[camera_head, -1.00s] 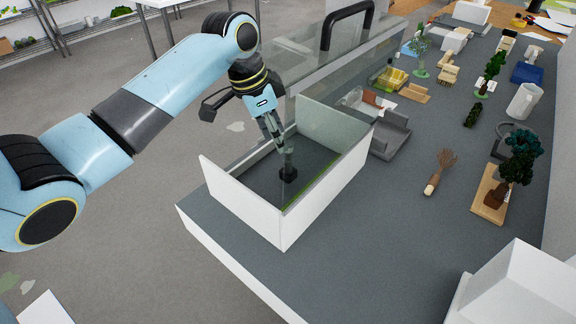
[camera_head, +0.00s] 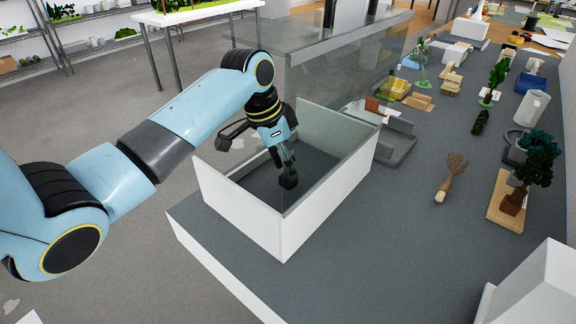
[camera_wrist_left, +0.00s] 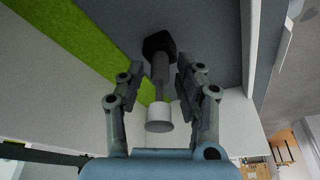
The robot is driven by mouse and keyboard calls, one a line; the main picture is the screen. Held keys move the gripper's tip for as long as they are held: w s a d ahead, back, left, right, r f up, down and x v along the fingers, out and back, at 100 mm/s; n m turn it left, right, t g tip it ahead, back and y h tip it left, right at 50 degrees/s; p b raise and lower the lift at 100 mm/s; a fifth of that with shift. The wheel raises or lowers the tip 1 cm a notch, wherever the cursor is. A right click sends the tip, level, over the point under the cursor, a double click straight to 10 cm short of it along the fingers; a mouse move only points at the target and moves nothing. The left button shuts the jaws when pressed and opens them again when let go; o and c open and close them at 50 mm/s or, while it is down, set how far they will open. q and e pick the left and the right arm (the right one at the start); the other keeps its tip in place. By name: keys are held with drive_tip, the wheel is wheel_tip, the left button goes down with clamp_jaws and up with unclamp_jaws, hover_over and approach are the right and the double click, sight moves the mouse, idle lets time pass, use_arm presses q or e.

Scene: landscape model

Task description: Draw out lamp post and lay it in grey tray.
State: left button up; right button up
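The lamp post has a dark six-sided base (camera_wrist_left: 158,45), a thin grey post and a white cylinder head (camera_wrist_left: 159,117). It is inside a white-walled case (camera_head: 238,210); in the head view only its dark lower part (camera_head: 289,181) shows clearly below my gripper. My left gripper (camera_head: 284,160) reaches down into the case. In the left wrist view its fingers (camera_wrist_left: 160,80) stand on both sides of the post, with a gap at the left finger. A grey tray (camera_head: 399,148) appears just beyond the case's right wall. My right gripper is not in view.
Clear panels (camera_head: 345,75) rise at the case's far side. A brown bare tree (camera_head: 450,178), a green tree on a wooden base (camera_head: 515,205) and other model pieces lie to the right. Grey tabletop in front of the tray is clear. A white block (camera_head: 535,290) stands at lower right.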

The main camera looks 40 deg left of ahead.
use_arm(q)
clamp_jaws()
drive_tip(key=shift+r+p, duration=0.7)
drive_tip(key=shift+p, duration=0.35)
idle(0.5)
drive_tip(key=shift+r+p, duration=1.55)
drive_tip(key=shift+p, duration=0.6)
